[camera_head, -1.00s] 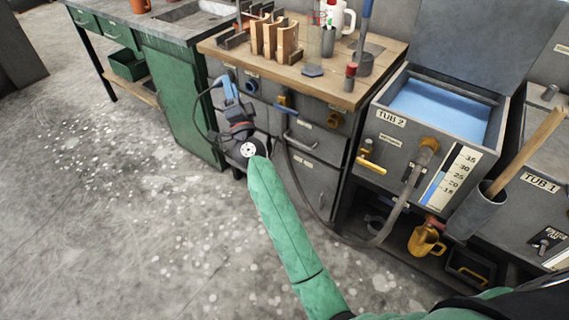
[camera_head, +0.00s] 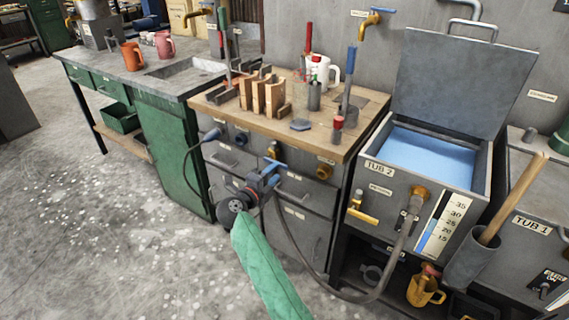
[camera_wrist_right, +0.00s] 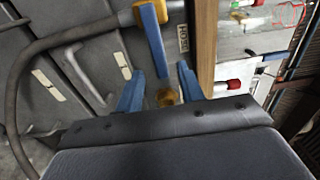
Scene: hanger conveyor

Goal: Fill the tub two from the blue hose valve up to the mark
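Tub 2 (camera_head: 370,198) is a grey tank with its lid up and pale blue water (camera_head: 425,155) inside. Its front gauge (camera_head: 440,225) has marks from 15 to 35; a blue column fills the lower part, exact level too small to read. The hose valve (camera_head: 273,152), with brass body and blue lever, is on the wooden-topped cabinet's front; the lever (camera_wrist_right: 152,38) also shows in the right wrist view. A grey hose (camera_head: 377,290) loops to a brass fitting on tub 2. My right gripper (camera_head: 264,174) is open and empty, its blue fingers (camera_wrist_right: 160,88) close to the lever. My left gripper is out of view.
The wooden worktop (camera_head: 230,104) carries wooden blocks, a white jug (camera_head: 322,70) and upright tools. Tub 1 (camera_head: 525,235) and a grey holder with a wooden handle (camera_head: 510,200) stand right. A yellow jug (camera_head: 424,290) sits below. Floor at left is open.

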